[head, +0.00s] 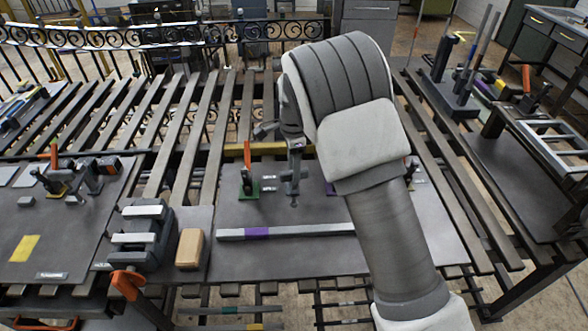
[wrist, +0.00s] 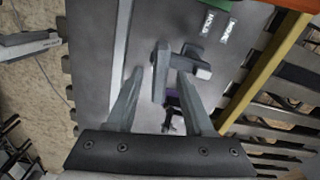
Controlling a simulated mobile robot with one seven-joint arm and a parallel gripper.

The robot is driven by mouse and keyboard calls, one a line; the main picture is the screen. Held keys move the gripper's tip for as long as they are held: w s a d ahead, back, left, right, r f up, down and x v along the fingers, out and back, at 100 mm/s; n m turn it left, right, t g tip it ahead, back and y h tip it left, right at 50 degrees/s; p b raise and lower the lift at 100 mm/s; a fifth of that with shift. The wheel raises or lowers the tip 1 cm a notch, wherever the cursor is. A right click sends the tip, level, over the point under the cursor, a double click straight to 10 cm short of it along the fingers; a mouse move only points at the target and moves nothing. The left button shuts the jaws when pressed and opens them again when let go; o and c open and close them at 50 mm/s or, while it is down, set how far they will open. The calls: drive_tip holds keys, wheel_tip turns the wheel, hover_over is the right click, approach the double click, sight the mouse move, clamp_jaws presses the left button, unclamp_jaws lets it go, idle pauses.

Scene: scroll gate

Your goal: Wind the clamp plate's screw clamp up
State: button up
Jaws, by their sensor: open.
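The screw clamp (wrist: 159,75) shows in the wrist view as a grey upright piece with a short grey block at its right. It stands on the dark clamp plate (head: 300,262). My gripper (wrist: 161,72) is open, with one finger on each side of the grey upright and a gap showing at both sides. Nothing is held. A purple part (wrist: 172,97) shows between the fingers, below the clamp. In the head view my arm covers part of the plate, and clamp and fingers are hard to tell apart there.
An orange-handled clamp on a green base (head: 248,183) stands left of my gripper beside two white labels (head: 268,183). A grey bar with a purple band (head: 315,230) lies in front. A wooden block (head: 190,248) and a grey vise-like fixture (head: 143,235) stand at left.

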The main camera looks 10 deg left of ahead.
drive_tip(key=shift+f, duration=0.7)
clamp_jaws()
